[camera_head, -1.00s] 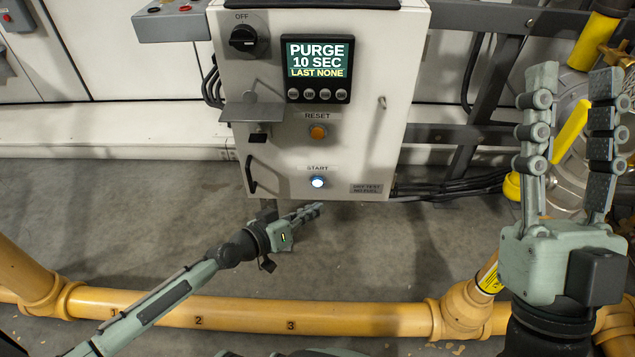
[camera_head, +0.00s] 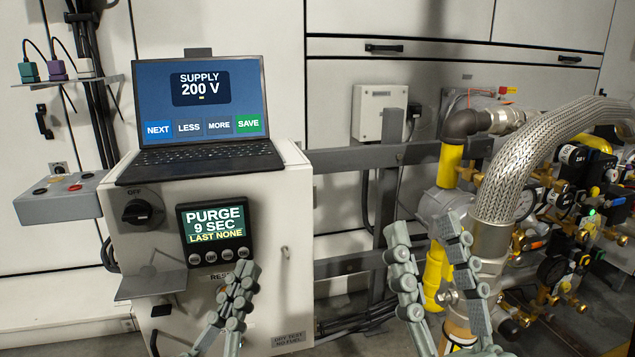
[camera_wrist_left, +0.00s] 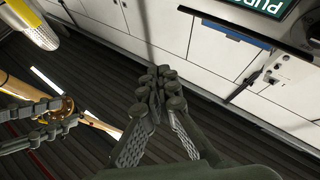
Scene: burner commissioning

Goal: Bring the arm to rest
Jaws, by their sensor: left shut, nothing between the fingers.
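My left gripper (camera_head: 243,277) is in front of the lower part of the white control box (camera_head: 270,230), with its fingers together and nothing between them. Its closed fingertips also show in the left wrist view (camera_wrist_left: 158,78), with dark ribbed floor and white cabinets beyond. My right gripper (camera_head: 425,232) points up to the right of the box, its two fingers apart and empty. The box display (camera_head: 213,232) reads PURGE 9 SEC, LAST NONE. My left fingers partly cover the RESET area, and the START button is not visible.
An open laptop (camera_head: 200,120) showing SUPPLY 200 V stands on the box. A grey button box (camera_head: 62,197) is at left. A braided hose (camera_head: 530,150), yellow pipe and brass valves crowd the right. A shelf plate (camera_head: 150,283) juts from the box front.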

